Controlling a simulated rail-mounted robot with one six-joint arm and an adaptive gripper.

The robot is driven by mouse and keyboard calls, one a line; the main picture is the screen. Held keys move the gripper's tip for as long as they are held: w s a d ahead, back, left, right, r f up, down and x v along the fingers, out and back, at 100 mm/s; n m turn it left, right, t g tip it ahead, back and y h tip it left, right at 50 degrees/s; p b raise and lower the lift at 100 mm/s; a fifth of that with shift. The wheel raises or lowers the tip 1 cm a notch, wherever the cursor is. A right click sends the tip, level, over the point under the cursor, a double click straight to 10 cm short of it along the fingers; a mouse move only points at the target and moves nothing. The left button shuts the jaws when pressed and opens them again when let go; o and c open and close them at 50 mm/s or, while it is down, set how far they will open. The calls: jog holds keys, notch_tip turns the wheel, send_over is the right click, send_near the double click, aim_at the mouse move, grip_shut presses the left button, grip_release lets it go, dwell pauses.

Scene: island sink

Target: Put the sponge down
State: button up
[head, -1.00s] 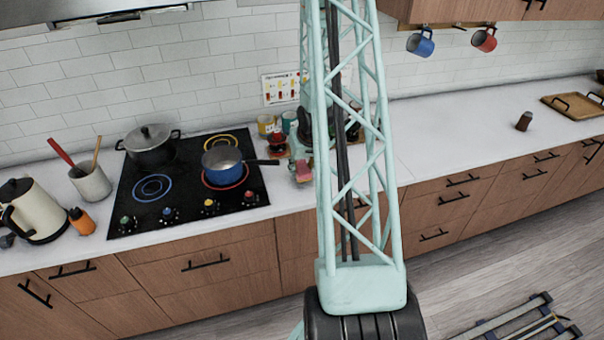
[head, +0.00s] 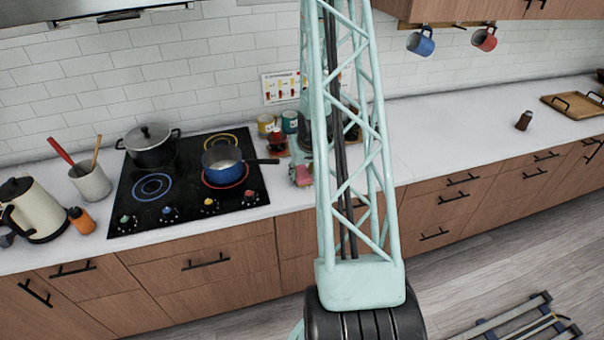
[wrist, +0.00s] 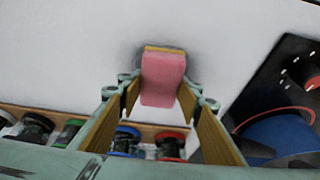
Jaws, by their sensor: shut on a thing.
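My gripper (wrist: 160,90) is shut on the sponge (wrist: 163,78), a pink block with a yellow layer along one edge. In the wrist view the sponge sits between the two fingers, over the white counter (wrist: 80,40), with a soft dark shadow around its far end. It is close to the counter, but I cannot tell whether it touches. In the head view my gripper (head: 301,172) is low over the counter, right of the stove, and the sponge shows only as a small pink patch partly hidden by my gripper and arm.
A blue pot (head: 222,160) on the black stove (head: 130,205) has its handle pointing towards my gripper. Several jars stand on a wooden board (wrist: 150,130) beside my gripper.

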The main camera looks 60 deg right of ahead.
jog(key=o, duration=0.8)
jog(key=shift+f, duration=0.15)
jog(key=shift+o, duration=0.2)
jog(key=shift+r, duration=0.25)
jog(key=shift+r+p, duration=0.15)
jog(key=shift+p, duration=0.2)
jog(key=v, duration=1.1)
jog(key=shift+s+r, duration=0.2)
jog(key=shift+r, duration=0.15)
jog(key=shift+a, duration=0.15)
dwell(0.3)
